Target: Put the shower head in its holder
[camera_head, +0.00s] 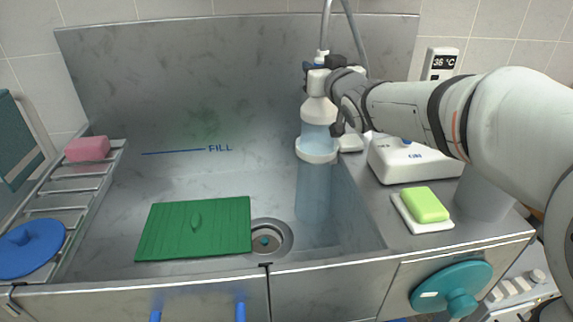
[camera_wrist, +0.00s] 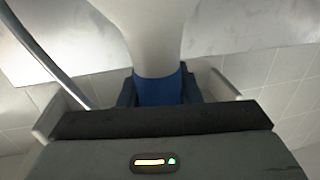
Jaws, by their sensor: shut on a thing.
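The shower head (camera_head: 318,111) is white and flared, with a pale blue band and a wide white rim at its lower end. It hangs roughly upright, face down, over the right side of the sink. My gripper (camera_head: 320,68) is shut on its narrow upper part. In the wrist view, the white flared body of the shower head (camera_wrist: 152,35) and its blue collar sit between the fingers of my gripper (camera_wrist: 160,90). A grey hose rises above it. A pale bluish column shows below the rim. I cannot make out the holder; my arm covers part of the area behind.
The steel sink (camera_head: 240,80) holds a green mat (camera_head: 180,230) beside the drain (camera_head: 265,240). A rack (camera_head: 75,185) with a pink sponge (camera_head: 87,149) is at left. A white box (camera_head: 400,170) and green soap (camera_head: 425,204) stand on the right counter.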

